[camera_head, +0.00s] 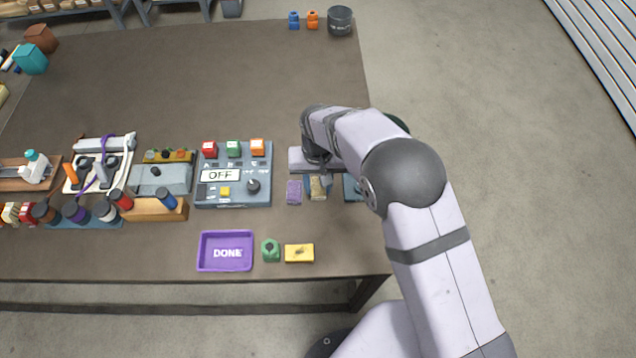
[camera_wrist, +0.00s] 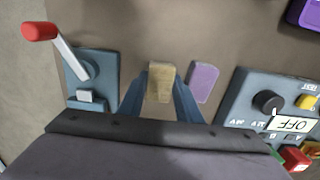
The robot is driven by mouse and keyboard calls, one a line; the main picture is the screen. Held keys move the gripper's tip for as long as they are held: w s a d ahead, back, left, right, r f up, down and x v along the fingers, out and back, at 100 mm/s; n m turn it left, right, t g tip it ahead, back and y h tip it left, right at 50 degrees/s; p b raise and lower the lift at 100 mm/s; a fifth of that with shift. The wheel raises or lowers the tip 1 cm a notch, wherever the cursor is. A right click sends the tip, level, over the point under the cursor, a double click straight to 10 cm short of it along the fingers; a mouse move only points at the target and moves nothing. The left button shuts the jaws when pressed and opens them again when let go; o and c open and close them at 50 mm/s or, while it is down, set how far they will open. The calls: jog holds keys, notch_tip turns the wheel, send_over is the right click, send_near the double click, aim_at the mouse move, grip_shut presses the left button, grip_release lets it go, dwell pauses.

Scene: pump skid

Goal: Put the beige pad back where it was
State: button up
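The beige pad (camera_wrist: 161,82) is between the two blue fingers of my gripper (camera_wrist: 161,88) in the wrist view. The fingers meet its left and right sides, so my gripper looks shut on it. In the head view the beige pad (camera_head: 318,189) shows below my wrist, at the table's right part. I cannot tell whether it touches the table. A lilac pad (camera_wrist: 202,82) lies apart from it, just to the right in the wrist view and to the left in the head view (camera_head: 294,192). No marked spot for the beige pad is visible.
A grey-blue control panel (camera_head: 233,190) with an OFF display stands left of the pads. A lever box with a red handle (camera_wrist: 92,68) is on their other side. A purple DONE tray (camera_head: 226,252), green part (camera_head: 270,250) and yellow block (camera_head: 299,253) lie near the front edge.

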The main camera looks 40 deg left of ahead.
aim_at(318, 186)
jog(key=shift+o, duration=0.4)
notch_tip(318, 186, up, 12)
jog(key=b, duration=0.4)
jog(key=w+d+r+m, duration=0.15)
jog(key=w+d, duration=0.35)
jog(key=d, duration=0.7)
jog(key=w+d+m, duration=0.3)
jog(key=w+d, duration=0.3)
jog(key=d, duration=0.5)
jog(key=s+d+f+m, duration=0.1)
jog(key=s+d, duration=0.4)
jog(key=d, duration=0.6)
jog(key=s+d+f+m, duration=0.2)
jog(key=s+d, duration=0.4)
jog(key=d, duration=0.6)
jog(key=shift+d+m, duration=0.2)
jog(key=shift+m, duration=0.55)
